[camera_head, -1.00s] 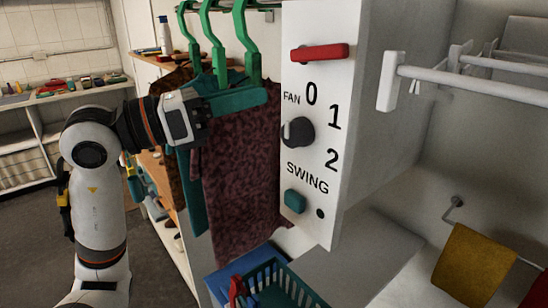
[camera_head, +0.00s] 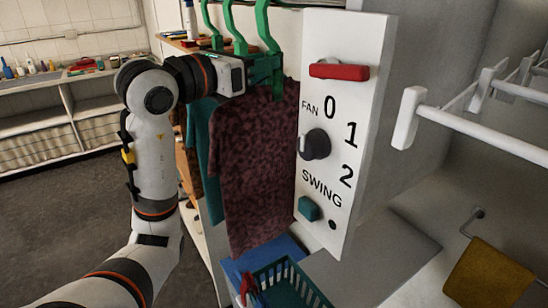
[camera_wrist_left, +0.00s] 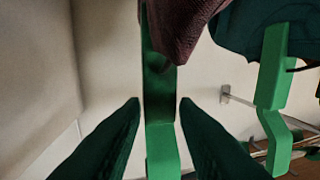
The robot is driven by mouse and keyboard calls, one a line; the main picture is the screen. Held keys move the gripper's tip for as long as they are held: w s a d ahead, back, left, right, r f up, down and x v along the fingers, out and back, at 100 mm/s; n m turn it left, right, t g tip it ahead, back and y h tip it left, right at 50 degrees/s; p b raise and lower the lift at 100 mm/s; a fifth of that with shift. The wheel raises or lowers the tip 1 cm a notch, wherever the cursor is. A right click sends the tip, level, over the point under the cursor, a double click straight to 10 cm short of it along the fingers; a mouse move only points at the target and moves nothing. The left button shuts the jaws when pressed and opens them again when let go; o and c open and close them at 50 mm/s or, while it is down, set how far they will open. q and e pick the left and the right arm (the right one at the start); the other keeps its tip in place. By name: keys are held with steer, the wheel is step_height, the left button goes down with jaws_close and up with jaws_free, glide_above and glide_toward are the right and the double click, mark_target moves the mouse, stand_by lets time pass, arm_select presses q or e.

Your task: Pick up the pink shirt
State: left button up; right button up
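The pink shirt, a dark maroon-pink patterned cloth (camera_head: 257,170), hangs from a green hanger (camera_head: 266,35) left of the white fan panel. My left gripper (camera_head: 268,72) reaches in from the left at the top of the shirt. In the left wrist view its two dark green fingers (camera_wrist_left: 160,102) stand apart, with the green hanger (camera_wrist_left: 162,145) between them and small gaps on each side. My right gripper is not in view.
The white fan panel (camera_head: 345,120), with a red handle and a knob, stands close right of the shirt. Other clothes, including a teal one (camera_head: 203,140), hang on the left. A green basket (camera_head: 285,285) sits below. A white rack (camera_head: 470,125) is at right.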

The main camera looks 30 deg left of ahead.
mark_target(274, 73)
arm_select(q)
steer(key=w, duration=0.2)
steer(key=w+d+p, duration=0.1)
steer(key=shift+w+r, duration=0.15)
steer(key=shift+w, duration=0.25)
jaws_close()
steer(key=shift+a+r, duration=0.1)
